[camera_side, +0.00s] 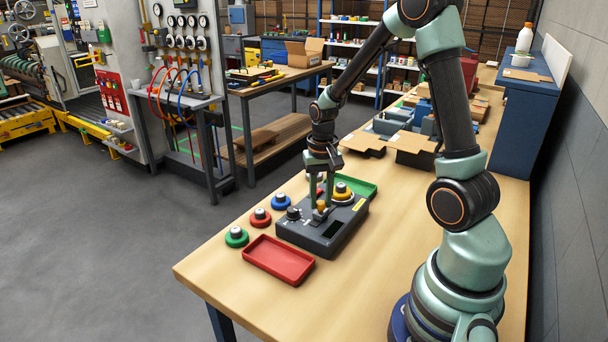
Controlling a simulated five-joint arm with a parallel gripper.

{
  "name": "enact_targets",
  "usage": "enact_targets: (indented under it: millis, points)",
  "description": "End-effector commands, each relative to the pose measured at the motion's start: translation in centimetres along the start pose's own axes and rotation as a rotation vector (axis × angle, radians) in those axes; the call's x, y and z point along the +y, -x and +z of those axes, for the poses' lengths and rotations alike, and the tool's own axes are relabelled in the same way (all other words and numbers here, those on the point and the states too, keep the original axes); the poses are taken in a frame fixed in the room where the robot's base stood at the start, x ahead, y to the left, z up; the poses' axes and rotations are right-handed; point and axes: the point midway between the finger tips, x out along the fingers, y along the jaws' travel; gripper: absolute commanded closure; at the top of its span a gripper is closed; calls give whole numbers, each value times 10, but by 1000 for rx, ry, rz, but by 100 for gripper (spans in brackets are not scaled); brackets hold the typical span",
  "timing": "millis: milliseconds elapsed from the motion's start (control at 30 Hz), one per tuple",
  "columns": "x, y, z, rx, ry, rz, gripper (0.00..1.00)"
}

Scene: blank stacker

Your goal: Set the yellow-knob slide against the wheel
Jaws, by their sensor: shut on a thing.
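A dark grey control box (318,239) stands on the wooden table, with a yellow-knob slide (321,206) on its top. My gripper (321,208) points down from above and is shut on the yellow knob. The fingers partly cover the knob and its slot. A round yellow-and-orange part with a dark centre (342,191) sits at the box's back end, just beyond the knob; it may be the wheel. A black dial (293,213) sits near the box's left edge. I cannot tell whether the slide touches either round part.
Green (236,238), red (260,218) and blue (280,202) round pieces stand left of the box. A red tray (279,260) lies in front, and a green tray (362,186) behind. Cardboard pieces (412,148) lie farther back. The front table area is clear.

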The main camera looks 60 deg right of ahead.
Motion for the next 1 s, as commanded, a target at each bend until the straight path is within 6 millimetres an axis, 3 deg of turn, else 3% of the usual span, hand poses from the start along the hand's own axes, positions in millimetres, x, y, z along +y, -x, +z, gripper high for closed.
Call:
enact_targets:
  millis: [333,600,833,867,900,933,1000]
  points:
    - [2,1,-2,-1,-2,0,100]
    - [24,1,-24,0,-4,0,100]
    - [26,1,-26,3,-5,-1,100]
    - [26,1,-26,4,-6,-1,64]
    - [26,1,-26,5,-6,-1,49]
    - [26,1,-26,5,-6,-1,38]
    - [25,1,-26,4,-5,-1,38]
